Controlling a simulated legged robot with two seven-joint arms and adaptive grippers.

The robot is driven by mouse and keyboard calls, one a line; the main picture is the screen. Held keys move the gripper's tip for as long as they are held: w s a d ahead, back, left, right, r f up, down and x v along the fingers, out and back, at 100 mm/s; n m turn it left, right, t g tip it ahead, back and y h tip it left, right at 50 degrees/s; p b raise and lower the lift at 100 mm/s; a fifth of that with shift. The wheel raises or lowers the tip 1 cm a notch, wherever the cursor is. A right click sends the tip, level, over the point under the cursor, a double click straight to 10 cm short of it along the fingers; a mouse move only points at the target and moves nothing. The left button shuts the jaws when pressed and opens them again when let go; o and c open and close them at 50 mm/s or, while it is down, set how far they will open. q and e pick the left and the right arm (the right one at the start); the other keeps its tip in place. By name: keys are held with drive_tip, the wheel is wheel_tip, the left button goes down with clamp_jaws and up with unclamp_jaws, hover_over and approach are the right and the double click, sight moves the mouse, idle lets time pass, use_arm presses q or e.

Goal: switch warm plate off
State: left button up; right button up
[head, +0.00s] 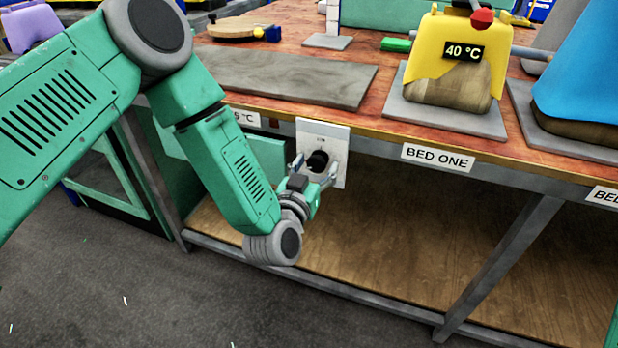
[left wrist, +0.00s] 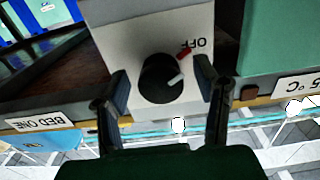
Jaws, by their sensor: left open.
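A white switch panel (head: 338,140) with a black round knob (head: 317,161) is mounted on the front edge of the bench. In the left wrist view, the knob (left wrist: 160,80) has a white pointer that points right and slightly up. A red mark (left wrist: 184,52) beside the upside-down word OFF lies above the pointer, not in line with it. My left gripper (head: 315,170) is open at the panel. In the left wrist view its fingers (left wrist: 164,90) stand on either side of the knob, with gaps visible. A flat grey slab (head: 285,78) lies on the bench above the panel. My right gripper is out of view.
A blue block (head: 585,85) is at right. A label ending in 5 °C (head: 246,118) is left of the panel. The lower shelf (head: 400,255) has free room.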

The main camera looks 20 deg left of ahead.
use_arm(q)
drive_tip(key=s, duration=1.1)
drive_tip(key=shift+s+a, duration=0.2)
drive_tip(key=shift+a, duration=0.05)
drive_tip(key=shift+d, duration=0.1)
drive_tip(key=s+f+m+g+h+p, duration=0.25)
drive_tip(key=s+f+g+p, duration=0.35)
drive_tip(key=s+f+g, duration=0.35)
drive_tip(key=s+a+f+n+g+y+p, duration=0.1)
drive_tip(key=s+a+g, duration=0.3)
drive_tip(key=s, duration=0.3)
drive_tip(key=s+a+f+n+g+y+p, duration=0.1)
drive_tip(key=s+a+g+y+p, duration=0.1)
drive_tip(key=s+a+g, duration=0.2)
drive_tip(key=s+a, duration=0.3)
drive_tip(key=s, duration=0.1)
drive_tip(key=shift+s, duration=0.25)
